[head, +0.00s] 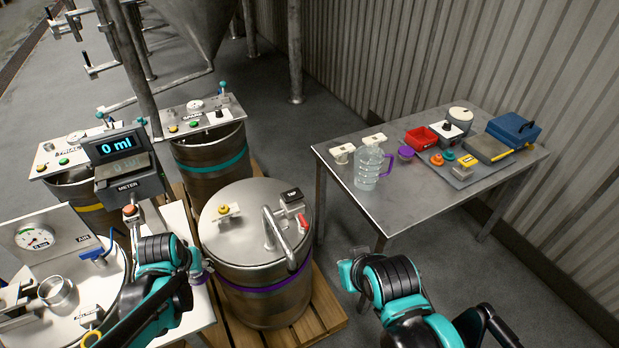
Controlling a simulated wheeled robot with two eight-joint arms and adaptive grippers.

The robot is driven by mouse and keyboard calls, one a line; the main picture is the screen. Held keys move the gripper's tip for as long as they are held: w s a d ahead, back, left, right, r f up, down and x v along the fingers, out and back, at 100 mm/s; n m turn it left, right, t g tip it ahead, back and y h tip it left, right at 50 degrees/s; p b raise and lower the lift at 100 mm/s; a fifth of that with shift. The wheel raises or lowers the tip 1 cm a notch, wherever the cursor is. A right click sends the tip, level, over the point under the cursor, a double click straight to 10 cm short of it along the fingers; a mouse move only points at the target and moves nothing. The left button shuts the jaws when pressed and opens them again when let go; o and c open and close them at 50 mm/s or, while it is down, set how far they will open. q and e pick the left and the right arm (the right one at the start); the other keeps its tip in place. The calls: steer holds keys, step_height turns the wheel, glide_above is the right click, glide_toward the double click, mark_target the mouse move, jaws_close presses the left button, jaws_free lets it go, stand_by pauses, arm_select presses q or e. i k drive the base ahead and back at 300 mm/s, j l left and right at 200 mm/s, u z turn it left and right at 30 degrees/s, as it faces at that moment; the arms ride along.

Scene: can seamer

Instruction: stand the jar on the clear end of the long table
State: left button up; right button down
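The clear ribbed jar (367,170) with a purple handle stands upright on the long grey metal table (425,205), near its left end. No gripper touches it. My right gripper (350,271) is in front of the table, below and apart from the jar, with nothing seen in it; its finger gap is not clear. My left gripper (203,270) is at the left, beside the steel drum with the purple band (262,285). Its fingers are small and partly hidden by my arm.
Small white-labelled containers (342,153) stand behind the jar. The table's front-left surface is bare. A meter (128,160) reads 0 ml.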

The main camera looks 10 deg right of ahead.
mark_target(423, 190)
steer(key=k+u, duration=0.25)
steer(key=u, duration=0.15)
steer(key=k+j+u, duration=0.15)
steer(key=u, duration=0.25)
steer(key=k+l+u, duration=0.1)
steer(key=u, duration=2.2)
steer(key=k+l+u, duration=0.25)
steer(key=k, duration=0.65)
steer(key=k+l+u, duration=0.2)
steer(key=k, duration=0.7)
steer(key=k+l, duration=0.1)
steer(key=k, duration=0.35)
steer(key=k+l, duration=0.1)
steer(key=k, duration=0.35)
steer(key=k+l+z, duration=0.1)
steer(key=k, duration=0.35)
steer(key=z, duration=3.45)
